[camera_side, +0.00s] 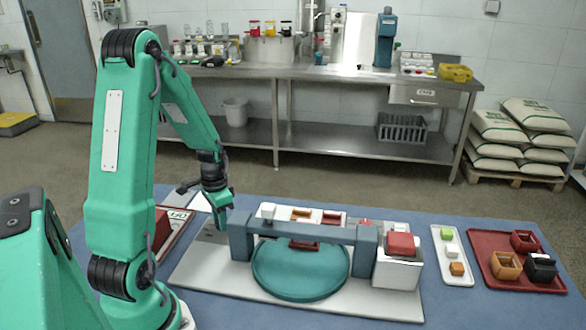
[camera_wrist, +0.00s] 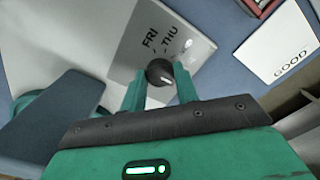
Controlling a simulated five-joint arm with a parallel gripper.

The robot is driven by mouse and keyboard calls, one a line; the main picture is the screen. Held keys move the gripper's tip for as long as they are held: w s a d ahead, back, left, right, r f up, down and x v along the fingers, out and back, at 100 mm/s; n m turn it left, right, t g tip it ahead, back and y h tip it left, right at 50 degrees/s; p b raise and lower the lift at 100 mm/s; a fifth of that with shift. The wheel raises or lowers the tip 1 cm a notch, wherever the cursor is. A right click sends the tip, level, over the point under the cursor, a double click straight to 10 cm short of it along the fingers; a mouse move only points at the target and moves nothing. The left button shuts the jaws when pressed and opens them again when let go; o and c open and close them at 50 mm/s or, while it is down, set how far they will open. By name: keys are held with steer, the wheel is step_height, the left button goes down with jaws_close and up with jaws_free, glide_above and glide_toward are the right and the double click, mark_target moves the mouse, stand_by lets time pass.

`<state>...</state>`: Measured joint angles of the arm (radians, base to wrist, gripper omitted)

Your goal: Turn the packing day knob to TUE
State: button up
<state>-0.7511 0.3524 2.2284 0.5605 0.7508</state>
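The packing day knob (camera_wrist: 160,72) is a small dark round knob with a pale pointer mark on its lower right side in the wrist view. It sits on a grey panel (camera_wrist: 120,45) with the labels FRI (camera_wrist: 150,38) and THU (camera_wrist: 170,32) above it. Other day labels, TUE among them, are not visible. My gripper (camera_wrist: 160,76) has its two green fingers apart, one on each side of the knob; I see no clear grip on it. In the side view my gripper (camera_side: 218,203) points down over the grey panel box (camera_side: 210,233), and the knob is hidden.
A blue-grey bridge (camera_side: 310,233) stands over a round teal turntable (camera_side: 300,265) just right of my gripper. A white card reading GOOD (camera_wrist: 280,45) lies nearby. A white tray (camera_side: 445,240) and a red tray (camera_side: 540,283) lie farther right.

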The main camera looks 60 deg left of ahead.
steer(key=shift+c, duration=0.7)
steer(key=shift+n, duration=3.4)
steer(key=o, duration=1)
steer(key=shift+c, duration=0.2)
steer(key=shift+r, duration=0.1)
